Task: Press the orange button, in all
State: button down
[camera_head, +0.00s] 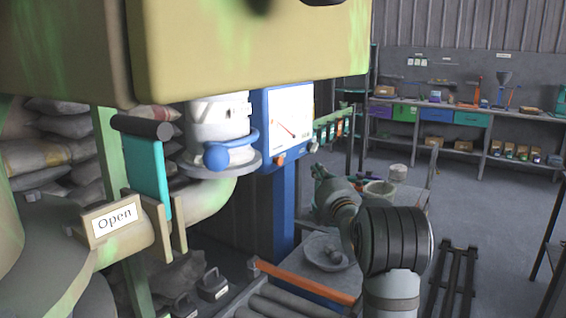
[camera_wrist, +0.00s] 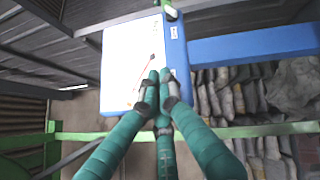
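In the head view, a small orange button (camera_head: 280,160) sits at the lower edge of a blue panel (camera_head: 266,122) with a white dial face and a red needle. My arm stands to the right of the panel; my gripper's fingertips cannot be made out there. In the wrist view, the teal fingers of my gripper (camera_wrist: 160,82) come together at their tips, with nothing seen between them. They overlap the white face of the blue-framed panel (camera_wrist: 106,85) in that picture. Whether they touch it cannot be told. I cannot see the orange button in the wrist view.
A valve with a blue handle (camera_head: 228,152) and an "Open" sign (camera_head: 114,217) stand left of the panel. A table with a bowl (camera_head: 328,252) lies below my arm. Sacks (camera_wrist: 230,95) lie behind the panel. A workbench (camera_head: 456,110) stands far back, with open floor before it.

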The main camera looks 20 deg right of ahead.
aim_at(282, 161)
jog(key=w+a+p, duration=0.2)
jog(key=w+a, duration=0.3)
jog(key=w, duration=0.2)
jog(key=shift+p, duration=0.3)
jog(key=shift+w+a, duration=0.1)
jog(key=shift+w, duration=0.1)
dwell(1.3)
jog(key=shift+w+a+b, duration=0.15)
jog(key=shift+w+b, duration=0.1)
jog(key=shift+b, duration=0.15)
jog(key=shift+w+a, duration=0.6)
jog(key=shift+w, duration=0.15)
dwell(1.0)
jog(key=shift+s+d, duration=0.15)
jog(key=shift+s+d+b, duration=0.65)
jog(key=shift+s+b, duration=0.3)
jog(key=shift+b, duration=0.05)
